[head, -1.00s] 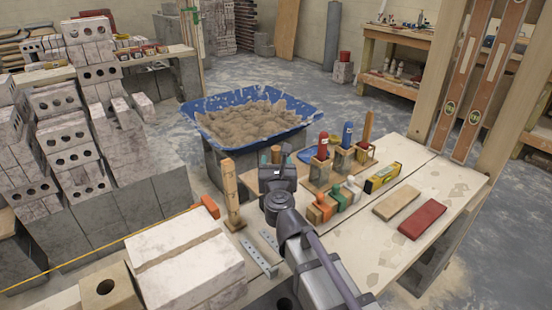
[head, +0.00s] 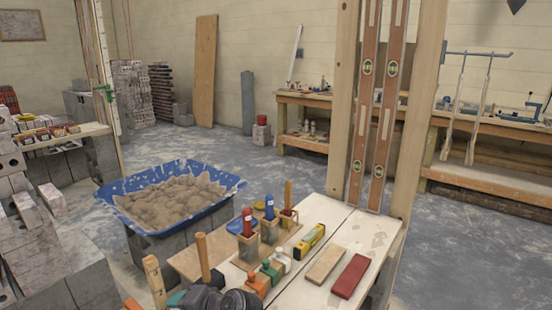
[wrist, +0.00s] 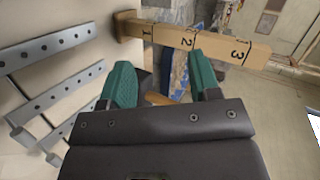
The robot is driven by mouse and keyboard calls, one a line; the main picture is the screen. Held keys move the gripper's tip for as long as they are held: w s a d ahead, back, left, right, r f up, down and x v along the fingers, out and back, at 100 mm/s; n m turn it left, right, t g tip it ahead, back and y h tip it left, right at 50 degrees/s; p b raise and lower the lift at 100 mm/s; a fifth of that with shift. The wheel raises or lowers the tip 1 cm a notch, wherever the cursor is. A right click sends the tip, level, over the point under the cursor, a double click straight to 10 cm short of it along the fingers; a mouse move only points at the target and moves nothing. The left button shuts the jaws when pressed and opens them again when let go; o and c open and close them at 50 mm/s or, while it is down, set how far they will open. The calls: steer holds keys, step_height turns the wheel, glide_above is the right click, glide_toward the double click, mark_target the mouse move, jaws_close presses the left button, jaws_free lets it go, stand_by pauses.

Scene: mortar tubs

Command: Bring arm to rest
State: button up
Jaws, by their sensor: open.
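My gripper (wrist: 160,78) shows in the wrist view with its two green fingers apart and nothing between them. In the head view only the top of my arm's end shows at the bottom edge, dark grey with a teal part (head: 176,298). It is beside a wooden stake (head: 154,278) on the near left of the workbench (head: 375,225). In the wrist view the stake (wrist: 205,38), marked 1, 2 and 3, lies across the picture beyond the fingertips. The rest of my arm is out of the head view.
A blue tub (head: 132,212) of mortar stands on blocks behind the bench. Perforated metal strips (wrist: 62,92) lie left in the wrist view.

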steer(key=d+r+n+g+h+p, duration=0.1)
steer(key=d+r+h+p, duration=0.2)
steer(key=d, duration=1)
steer(key=d+r+n+g+h+p, duration=0.1)
steer(key=d+r+g+h+p, duration=0.1)
steer(key=d+r+h+p, duration=0.2)
steer(key=d+r+n+g+h+p, duration=0.1)
steer(key=d+r+h+p, duration=0.3)
steer(key=d+r+p, duration=0.4)
steer(key=d+p, duration=0.5)
steer(key=d, duration=0.8)
steer(key=shift+d+r+g, duration=0.25)
steer(key=shift+d+g, duration=0.05)
